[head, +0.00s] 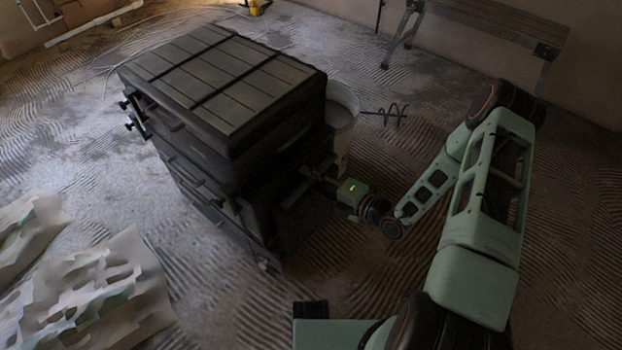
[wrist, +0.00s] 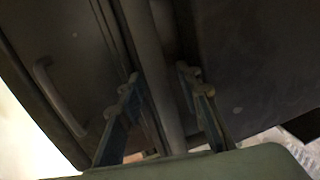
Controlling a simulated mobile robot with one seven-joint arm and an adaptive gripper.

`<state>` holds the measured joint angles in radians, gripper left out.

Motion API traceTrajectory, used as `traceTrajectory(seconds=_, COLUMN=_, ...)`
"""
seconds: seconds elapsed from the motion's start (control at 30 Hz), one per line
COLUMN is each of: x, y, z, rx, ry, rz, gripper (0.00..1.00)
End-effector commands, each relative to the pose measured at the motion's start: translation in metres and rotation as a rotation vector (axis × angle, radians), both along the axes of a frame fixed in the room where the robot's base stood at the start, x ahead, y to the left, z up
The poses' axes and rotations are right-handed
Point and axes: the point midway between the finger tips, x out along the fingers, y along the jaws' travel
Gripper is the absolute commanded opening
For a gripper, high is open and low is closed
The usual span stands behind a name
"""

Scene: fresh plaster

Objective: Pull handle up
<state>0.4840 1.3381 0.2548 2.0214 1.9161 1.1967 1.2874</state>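A dark tool chest (head: 225,80) with a slatted top stands on the floor in the head view. My gripper (head: 312,174) is at its right side, low beside the chest wall, and its fingertips are hard to make out there. In the wrist view the two fingers of my gripper (wrist: 158,85) stand apart, one on each side of a long dark bar (wrist: 166,70). I cannot tell whether either finger touches the bar. A curved handle (wrist: 58,98) shows on the dark panel to the left, outside the fingers.
A pale bucket (head: 343,112) stands close behind my gripper, beside the chest. Crumpled pale sheets (head: 95,285) lie on the floor at the lower left. A bench (head: 490,22) stands by the back wall. The ridged floor at the right is mostly clear.

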Motion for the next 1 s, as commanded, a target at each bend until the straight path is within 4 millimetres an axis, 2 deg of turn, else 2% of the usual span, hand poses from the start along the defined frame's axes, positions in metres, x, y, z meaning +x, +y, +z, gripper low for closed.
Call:
traceTrajectory(seconds=0.03, x=0.0, y=0.0, z=0.0, rx=0.0, ry=0.0, rz=0.0, gripper=0.24)
traceTrajectory(seconds=0.27, x=0.0, y=0.0, z=0.0, rx=0.0, ry=0.0, rz=0.0, gripper=0.0)
traceTrajectory(seconds=0.67, x=0.0, y=0.0, z=0.003, rx=0.0, ry=0.0, rz=0.0, gripper=0.0)
traceTrajectory(seconds=0.87, x=0.0, y=0.0, z=0.024, rx=0.001, ry=-0.001, rz=0.0, gripper=0.0)
traceTrajectory(seconds=1.0, x=0.0, y=-0.001, z=0.051, rx=0.003, ry=-0.001, rz=-0.001, gripper=0.0)
